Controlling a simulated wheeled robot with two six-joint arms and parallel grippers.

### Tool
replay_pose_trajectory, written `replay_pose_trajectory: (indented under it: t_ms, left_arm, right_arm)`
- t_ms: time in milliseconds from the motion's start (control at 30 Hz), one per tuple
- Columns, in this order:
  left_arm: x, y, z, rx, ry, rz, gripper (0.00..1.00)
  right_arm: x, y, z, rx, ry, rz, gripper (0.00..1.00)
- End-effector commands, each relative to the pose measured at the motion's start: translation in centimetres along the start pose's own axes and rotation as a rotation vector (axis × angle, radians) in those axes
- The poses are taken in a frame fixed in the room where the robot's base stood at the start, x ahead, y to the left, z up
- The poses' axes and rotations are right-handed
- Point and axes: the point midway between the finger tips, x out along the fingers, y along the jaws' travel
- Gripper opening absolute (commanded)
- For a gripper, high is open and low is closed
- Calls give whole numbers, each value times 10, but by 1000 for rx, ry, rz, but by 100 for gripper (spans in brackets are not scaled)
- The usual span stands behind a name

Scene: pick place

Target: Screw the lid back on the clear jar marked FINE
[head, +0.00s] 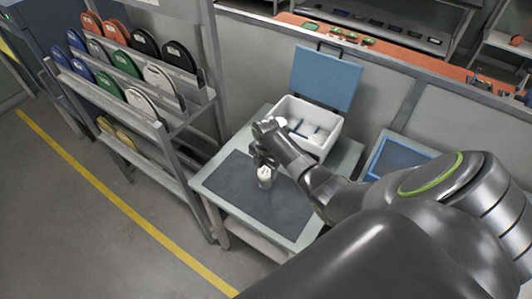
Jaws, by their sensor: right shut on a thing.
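A small jar (264,182) stands upright on the dark mat of the small table. Its marking is too small to read. The white lid (264,171) shows at the top of the jar. My right gripper (262,163) reaches down from above and is shut on the lid. The fingers partly hide the lid, and I cannot tell how far it is seated or threaded. My left gripper is not in view.
The dark mat (236,180) is clear around the jar. A white bin (328,147) with a raised blue lid (325,77) stands behind, close to my right arm. A blue-rimmed tray (400,160) lies to the right. A rack (172,125) with colored discs stands left.

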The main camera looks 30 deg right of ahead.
Motion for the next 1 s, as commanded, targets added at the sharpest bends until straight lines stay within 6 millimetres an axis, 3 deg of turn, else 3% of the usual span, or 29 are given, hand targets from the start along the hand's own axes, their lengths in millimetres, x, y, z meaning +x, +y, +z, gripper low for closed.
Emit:
replay_pose_trajectory:
  t_ms: [267, 667, 1000]
  left_arm:
    - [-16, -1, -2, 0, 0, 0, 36]
    - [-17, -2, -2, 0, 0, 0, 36]
    - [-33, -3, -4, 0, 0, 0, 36]
  right_arm:
    - [-2, 0, 0, 237, 0, 1, 32]
    - [-2, 0, 0, 276, 0, 1, 32]
    - [-3, 0, 0, 579, 0, 1, 32]
